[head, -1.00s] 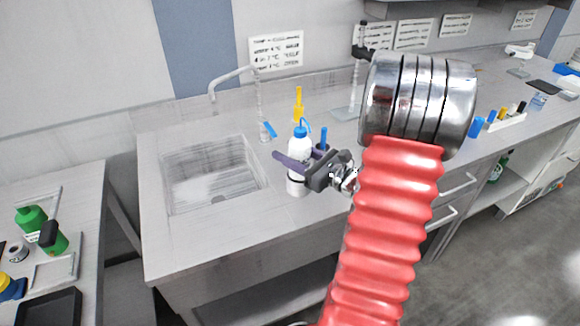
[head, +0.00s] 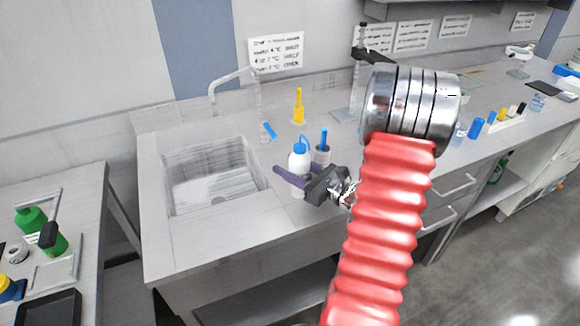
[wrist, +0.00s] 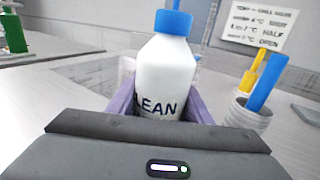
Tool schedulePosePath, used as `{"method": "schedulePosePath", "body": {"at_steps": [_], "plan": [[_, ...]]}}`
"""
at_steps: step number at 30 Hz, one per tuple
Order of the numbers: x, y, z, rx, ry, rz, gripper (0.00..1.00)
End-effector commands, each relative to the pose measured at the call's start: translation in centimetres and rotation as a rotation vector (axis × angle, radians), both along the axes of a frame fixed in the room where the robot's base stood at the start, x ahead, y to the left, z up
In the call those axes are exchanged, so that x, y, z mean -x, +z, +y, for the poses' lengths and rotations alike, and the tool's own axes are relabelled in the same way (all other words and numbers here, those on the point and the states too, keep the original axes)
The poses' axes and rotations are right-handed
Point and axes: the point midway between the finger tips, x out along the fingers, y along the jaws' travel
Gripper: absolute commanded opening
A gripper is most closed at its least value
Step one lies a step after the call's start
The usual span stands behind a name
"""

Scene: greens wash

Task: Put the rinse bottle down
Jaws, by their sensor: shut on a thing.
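The rinse bottle (head: 299,161) is white with a blue cap and a blue bent spout. It is upright at the counter (head: 235,232), right of the sink. In the wrist view the bottle (wrist: 166,75) fills the middle, with the dark letters "LEAN" showing. My gripper (head: 292,176) is shut on the bottle, with its purple fingers on either side. The gripper hides part of the lower bottle, so I cannot tell if its base touches the counter.
A grey cup (head: 322,155) with a blue-handled tool stands close on the bottle's right. A yellow bottle (head: 298,108) stands behind. The sink basin (head: 212,178) opens to the left. The counter's front edge is near.

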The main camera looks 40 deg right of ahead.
Motion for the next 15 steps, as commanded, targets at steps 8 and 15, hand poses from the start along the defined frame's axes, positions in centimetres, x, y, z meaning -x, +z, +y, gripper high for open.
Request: {"method": "schedulePosePath", "body": {"at_steps": [8, 15], "plan": [[-0.03, -0.11, 0.02, 0.000, 0.000, 0.000, 0.16], [-0.02, -0.12, 0.03, 0.000, 0.001, 0.000, 0.61]]}}
